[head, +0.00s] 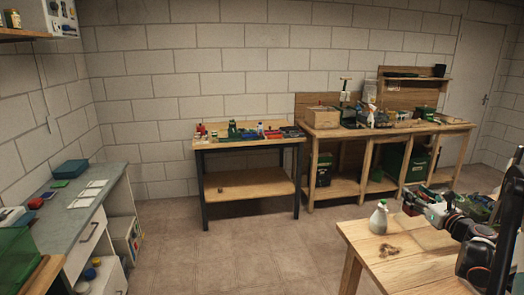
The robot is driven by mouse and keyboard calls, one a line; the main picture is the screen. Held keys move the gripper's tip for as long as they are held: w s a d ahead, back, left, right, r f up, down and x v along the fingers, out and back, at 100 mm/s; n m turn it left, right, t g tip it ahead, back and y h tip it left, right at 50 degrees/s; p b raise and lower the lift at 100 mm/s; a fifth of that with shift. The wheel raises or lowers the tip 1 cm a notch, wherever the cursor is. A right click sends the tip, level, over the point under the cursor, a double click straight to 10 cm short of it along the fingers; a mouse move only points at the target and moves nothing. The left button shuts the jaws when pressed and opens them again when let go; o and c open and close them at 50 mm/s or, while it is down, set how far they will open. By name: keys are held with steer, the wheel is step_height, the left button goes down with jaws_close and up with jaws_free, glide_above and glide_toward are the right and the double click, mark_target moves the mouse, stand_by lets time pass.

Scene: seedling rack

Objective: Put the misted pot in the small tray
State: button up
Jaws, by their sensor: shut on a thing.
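My gripper (412,203) shows at the right, above the far side of the wooden table (362,232). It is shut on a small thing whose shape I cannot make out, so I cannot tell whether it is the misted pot. Green plants and dark containers (478,207) show behind my arm at the right. My arm partly hides them, and I cannot pick out the small tray among them. A white spray bottle (379,218) stands upright on the same table, left of my gripper.
A brown coil-like thing (390,251) lies on the wooden table. A dark-legged bench (250,143) with small items stands at the back wall, and a longer wooden bench (390,130) is right of it. A grey counter (60,215) runs along the left. The middle floor is clear.

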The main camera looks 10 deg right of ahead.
steer(key=w+a, duration=0.3)
steer(key=a, duration=1.3)
steer(key=w+a, duration=0.3)
steer(key=a, duration=1.3)
steer(key=s+a+r+h, duration=0.1)
steer(key=s+a, duration=0.3)
steer(key=a, duration=0.7)
steer(key=shift+s+m, duration=0.15)
steer(key=shift+m, duration=0.25)
